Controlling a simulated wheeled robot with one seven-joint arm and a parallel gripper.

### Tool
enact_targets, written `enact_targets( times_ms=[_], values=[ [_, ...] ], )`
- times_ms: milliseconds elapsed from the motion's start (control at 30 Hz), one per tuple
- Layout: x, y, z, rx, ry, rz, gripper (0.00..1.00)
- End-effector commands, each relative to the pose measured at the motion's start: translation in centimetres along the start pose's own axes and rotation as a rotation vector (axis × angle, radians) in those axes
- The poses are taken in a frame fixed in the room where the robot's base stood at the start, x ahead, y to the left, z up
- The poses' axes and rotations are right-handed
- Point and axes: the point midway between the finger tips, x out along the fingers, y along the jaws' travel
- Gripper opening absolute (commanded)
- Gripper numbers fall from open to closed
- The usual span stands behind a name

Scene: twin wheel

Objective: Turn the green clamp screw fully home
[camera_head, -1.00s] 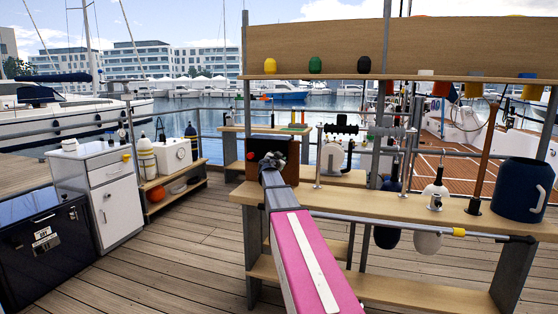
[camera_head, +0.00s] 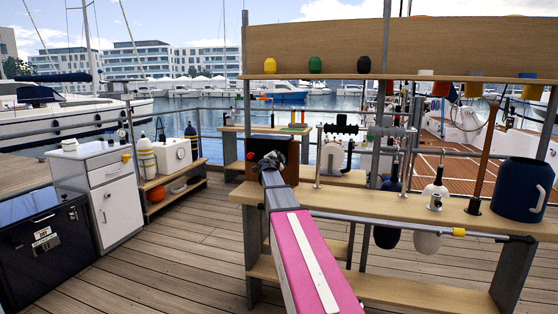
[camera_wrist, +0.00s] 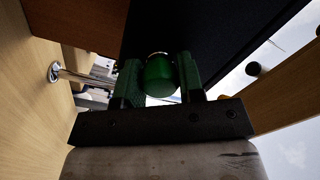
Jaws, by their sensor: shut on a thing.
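The green clamp screw (camera_wrist: 160,76) shows its rounded knob in the wrist view, between the two fingers of my gripper (camera_wrist: 159,82). The fingers are shut on the knob, one on each side. What lies behind the knob is mostly hidden by it and the fingers. In the head view my gripper (camera_head: 270,160) is at the end of my outstretched arm, in front of a dark brown box-like block (camera_head: 290,152). The screw cannot be made out in the head view.
A wooden bench (camera_head: 400,206) with a steel post (camera_head: 318,160) runs to the right of my arm. A shelf (camera_head: 420,77) with coloured caps hangs above. A blue pot (camera_head: 522,190) stands at the right.

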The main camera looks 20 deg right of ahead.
Motion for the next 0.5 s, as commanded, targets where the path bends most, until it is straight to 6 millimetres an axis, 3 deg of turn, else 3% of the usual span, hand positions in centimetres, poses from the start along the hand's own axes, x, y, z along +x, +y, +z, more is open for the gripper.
enact_targets(
  times_ms=[267,300,367,500],
  values=[
    [-0.14,0.15,0.03,0.004,-0.001,0.002,0.12],
    [-0.14,0.15,0.03,0.004,-0.001,0.002,0.39],
    [-0.13,0.14,0.02,0.003,-0.001,0.002,0.58],
    [-0.09,0.09,0.01,0.002,0.0,0.001,0.61]
  ],
)
